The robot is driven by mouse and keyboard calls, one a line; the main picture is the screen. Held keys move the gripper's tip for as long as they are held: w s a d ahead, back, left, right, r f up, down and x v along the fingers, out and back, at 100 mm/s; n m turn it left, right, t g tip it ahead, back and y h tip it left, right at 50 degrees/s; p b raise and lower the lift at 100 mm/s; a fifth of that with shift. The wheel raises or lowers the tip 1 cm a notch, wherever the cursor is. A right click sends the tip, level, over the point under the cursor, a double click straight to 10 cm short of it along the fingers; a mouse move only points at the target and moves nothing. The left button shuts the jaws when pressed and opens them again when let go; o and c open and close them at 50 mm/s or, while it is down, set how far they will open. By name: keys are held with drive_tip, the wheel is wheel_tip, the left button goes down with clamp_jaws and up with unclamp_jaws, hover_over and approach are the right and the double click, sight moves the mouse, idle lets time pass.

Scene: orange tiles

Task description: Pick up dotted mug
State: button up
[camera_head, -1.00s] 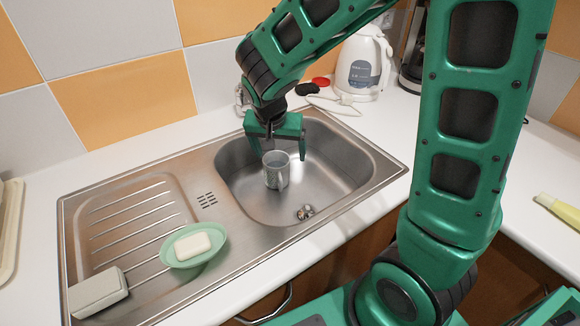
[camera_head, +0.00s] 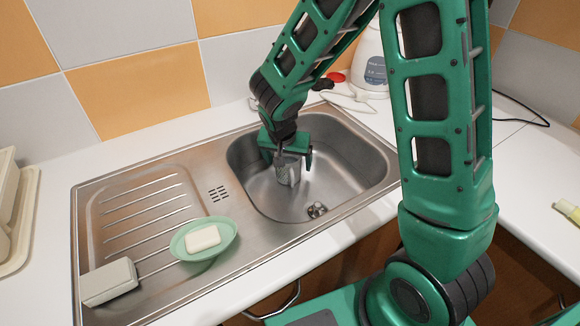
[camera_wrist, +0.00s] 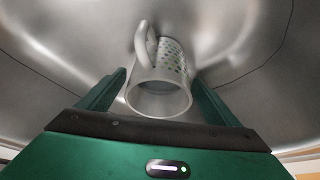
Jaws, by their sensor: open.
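The dotted mug (camera_head: 287,169) stands in the sink bowl. In the wrist view the mug (camera_wrist: 174,62) is grey-white with rows of dots, its handle toward the upper left and its open rim facing my gripper. My gripper (camera_head: 287,158) is down in the bowl over the mug. In the wrist view my gripper (camera_wrist: 160,85) is open, with one finger on each side of the mug's rim and a visible gap on both sides. In the head view the gripper hides the upper part of the mug.
The steel sink (camera_head: 350,190) has raised walls around the mug and a drain (camera_head: 317,210) in front. A green soap dish (camera_head: 190,250) with white soap (camera_head: 203,238) and a pale sponge block (camera_head: 109,282) lie on the drainboard. A kettle (camera_head: 371,65) stands behind.

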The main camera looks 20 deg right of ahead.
drive_tip(key=shift+x, duration=0.9)
drive_tip(key=shift+r, duration=0.1)
drive_tip(key=c, duration=1.7)
drive_tip(key=shift+o, duration=0.2)
drive_tip(key=shift+r, duration=0.1)
